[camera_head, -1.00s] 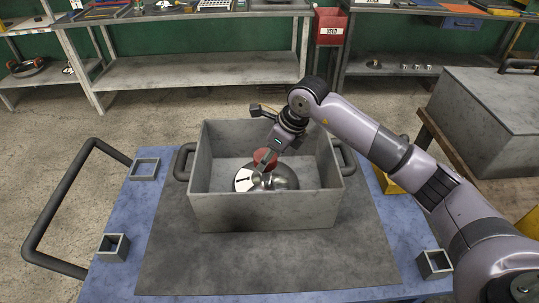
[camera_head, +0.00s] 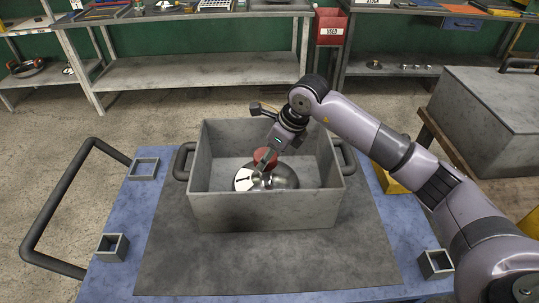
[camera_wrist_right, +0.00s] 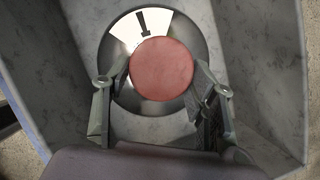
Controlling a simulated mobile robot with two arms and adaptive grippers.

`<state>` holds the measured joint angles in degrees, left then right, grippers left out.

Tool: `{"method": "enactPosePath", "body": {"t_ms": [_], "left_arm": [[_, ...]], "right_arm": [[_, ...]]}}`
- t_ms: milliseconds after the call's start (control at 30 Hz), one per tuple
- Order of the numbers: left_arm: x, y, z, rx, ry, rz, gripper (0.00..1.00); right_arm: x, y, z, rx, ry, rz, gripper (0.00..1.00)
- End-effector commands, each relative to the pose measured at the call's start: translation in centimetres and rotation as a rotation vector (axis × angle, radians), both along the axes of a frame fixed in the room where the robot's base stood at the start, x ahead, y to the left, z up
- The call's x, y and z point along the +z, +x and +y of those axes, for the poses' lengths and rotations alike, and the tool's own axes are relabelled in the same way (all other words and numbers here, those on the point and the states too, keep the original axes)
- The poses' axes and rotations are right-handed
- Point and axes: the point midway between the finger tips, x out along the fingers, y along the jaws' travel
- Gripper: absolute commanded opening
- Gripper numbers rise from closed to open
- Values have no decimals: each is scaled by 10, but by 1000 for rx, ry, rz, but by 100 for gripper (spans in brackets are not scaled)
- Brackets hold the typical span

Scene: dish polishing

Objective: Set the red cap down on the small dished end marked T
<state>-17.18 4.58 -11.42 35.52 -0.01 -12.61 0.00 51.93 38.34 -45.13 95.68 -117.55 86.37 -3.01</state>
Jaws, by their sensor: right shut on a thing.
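The red cap (camera_head: 265,156) is held by my right gripper (camera_head: 264,164) inside the grey box, over a shiny round metal dished piece (camera_head: 282,179). This piece lies on the box floor and carries a white patch (camera_head: 243,180) with a black mark, its letter not clearly readable. In the right wrist view, the cap (camera_wrist_right: 161,69) sits between the two fingers (camera_wrist_right: 160,76) and covers the middle of the metal disc (camera_wrist_right: 118,50). The marked white patch (camera_wrist_right: 142,24) shows beyond it. I cannot tell whether the cap touches the metal. My left gripper is not in view.
The grey box (camera_head: 265,212) has tall walls around the piece and black side handles. It stands on a dark mat (camera_head: 170,265) on a blue table (camera_head: 105,285). Small square grey holders (camera_head: 113,247) stand near the table's edges. A large grey case (camera_head: 490,105) stands at right.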

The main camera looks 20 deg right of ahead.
Motion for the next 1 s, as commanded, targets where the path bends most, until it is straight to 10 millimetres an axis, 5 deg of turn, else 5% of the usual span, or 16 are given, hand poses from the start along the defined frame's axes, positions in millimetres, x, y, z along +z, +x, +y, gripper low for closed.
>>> {"method": "enactPosePath", "body": {"t_ms": [1000], "left_arm": [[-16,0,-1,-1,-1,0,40]], "right_arm": [[-17,0,0,0,0,0,33]]}}
